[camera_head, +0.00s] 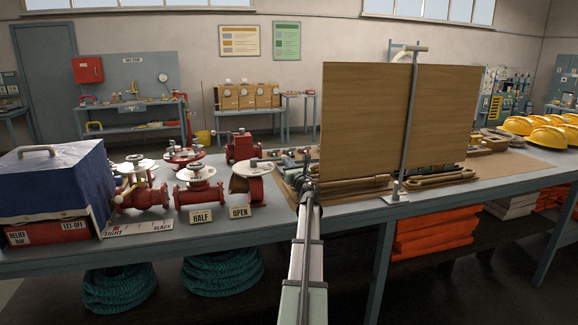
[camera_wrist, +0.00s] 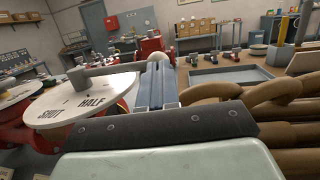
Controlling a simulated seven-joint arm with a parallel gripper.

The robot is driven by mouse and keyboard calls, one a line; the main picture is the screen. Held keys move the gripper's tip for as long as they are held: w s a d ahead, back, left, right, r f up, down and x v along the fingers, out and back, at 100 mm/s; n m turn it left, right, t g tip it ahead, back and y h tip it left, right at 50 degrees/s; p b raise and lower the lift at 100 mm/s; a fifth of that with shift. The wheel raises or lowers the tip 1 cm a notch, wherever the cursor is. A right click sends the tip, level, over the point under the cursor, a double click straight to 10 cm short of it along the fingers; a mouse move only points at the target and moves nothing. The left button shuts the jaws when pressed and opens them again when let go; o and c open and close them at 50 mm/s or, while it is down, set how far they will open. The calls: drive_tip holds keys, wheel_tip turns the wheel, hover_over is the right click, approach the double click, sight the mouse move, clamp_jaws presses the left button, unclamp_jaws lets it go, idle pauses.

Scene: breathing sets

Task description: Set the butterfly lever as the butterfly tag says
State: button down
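Red valves with white dial plates stand at the left of the table. The right front valve (camera_head: 256,188) has an OPEN tag (camera_head: 240,212) before it; the middle valve (camera_head: 200,191) has a HALF tag (camera_head: 201,216). In the wrist view, a white dial (camera_wrist: 75,110) reads SHUT and HALF. A grey lever (camera_wrist: 112,69) crosses it to the right, ending in a pale knob (camera_wrist: 168,57). My gripper (camera_wrist: 157,68) is beside the dial, fingers together, tips by the knob; contact is unclear. In the head view my wrist (camera_head: 308,188) is right of the right front valve.
A wooden board (camera_head: 398,115) on a grey stand (camera_head: 396,194) rises right of my arm. Brown looped parts (camera_wrist: 275,100) lie close right of the gripper. A blue covered box (camera_head: 55,185) stands at the left. Yellow helmets (camera_head: 548,137) lie far right.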

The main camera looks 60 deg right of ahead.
drive_tip(key=shift+w+d+r, duration=0.25)
drive_tip(key=shift+w+d, duration=0.15)
drive_tip(key=shift+d, duration=0.2)
drive_tip(key=v, duration=1.5)
drive_tip(key=shift+s+d+f, duration=0.2)
drive_tip(key=shift+s+d, duration=0.05)
drive_tip(key=shift+s, duration=0.2)
